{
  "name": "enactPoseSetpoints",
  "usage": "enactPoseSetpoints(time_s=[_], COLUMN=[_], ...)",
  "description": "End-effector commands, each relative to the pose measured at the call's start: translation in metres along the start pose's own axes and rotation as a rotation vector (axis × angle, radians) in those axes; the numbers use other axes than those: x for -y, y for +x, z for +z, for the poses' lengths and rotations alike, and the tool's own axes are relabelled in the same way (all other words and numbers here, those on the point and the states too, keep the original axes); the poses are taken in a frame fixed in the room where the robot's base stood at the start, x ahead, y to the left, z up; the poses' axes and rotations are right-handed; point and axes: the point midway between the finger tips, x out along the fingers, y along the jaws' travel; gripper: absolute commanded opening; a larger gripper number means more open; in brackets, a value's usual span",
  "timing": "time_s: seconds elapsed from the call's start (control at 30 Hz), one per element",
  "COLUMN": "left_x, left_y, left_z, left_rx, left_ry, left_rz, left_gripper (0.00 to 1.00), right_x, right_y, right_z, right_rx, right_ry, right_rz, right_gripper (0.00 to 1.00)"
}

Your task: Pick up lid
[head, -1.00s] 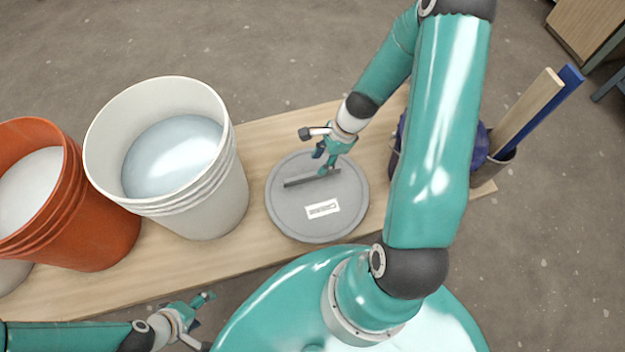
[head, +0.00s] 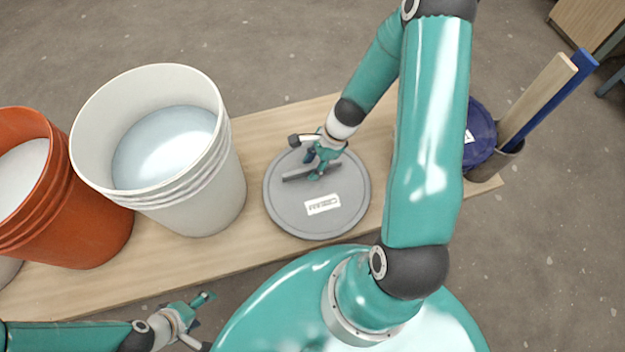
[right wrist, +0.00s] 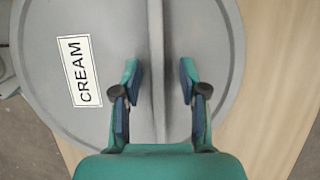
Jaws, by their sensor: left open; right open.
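A round grey lid (head: 345,222) with a raised bar handle and a white label lies flat on the wooden bench. In the right wrist view the label on the lid (right wrist: 215,40) reads CREAM. My right gripper (head: 314,174) is over the handle. In the right wrist view the fingers of my right gripper (right wrist: 158,85) are open, one on each side of the handle bar (right wrist: 156,50), with gaps on both sides. My left gripper (head: 203,318) is open and empty, low in front of the bench's near edge.
A white bucket (head: 205,205) with pale liquid stands left of the lid, and an orange bucket (head: 85,225) stands further left. A blue-purple lid (head: 480,135) and a container with wooden and blue sticks (head: 540,100) are at the right. The bench (head: 180,265) is bare in front.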

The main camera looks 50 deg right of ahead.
Motion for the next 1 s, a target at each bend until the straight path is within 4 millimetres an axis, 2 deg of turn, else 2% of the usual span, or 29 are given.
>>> enactPoseSetpoints(time_s=[0.37,0.6,0.63,1.0], left_x=[0.0017,0.0014,0.0014,0.0014], left_y=[0.0045,0.0039,0.0039,0.0039], left_z=[-0.0001,-0.0001,-0.0001,0.0], left_rx=[0.0,0.0,0.0,0.0], left_ry=[0.0,0.0,0.0,0.0], left_rz=[0.0,0.0,0.0,0.0], left_gripper=[0.73,0.73,0.73,0.73], right_x=[0.0002,0.0001,0.0001,0.0004], right_y=[0.0047,0.0043,0.0043,0.0044], right_z=[-0.0016,-0.0013,-0.0013,-0.0013], right_rx=[0.0,0.0,0.0,-0.001], right_ry=[-0.001,-0.001,-0.001,-0.001], right_rz=[0.0,0.001,0.0,0.0], right_gripper=[0.43,0.03,0.0,0.0])
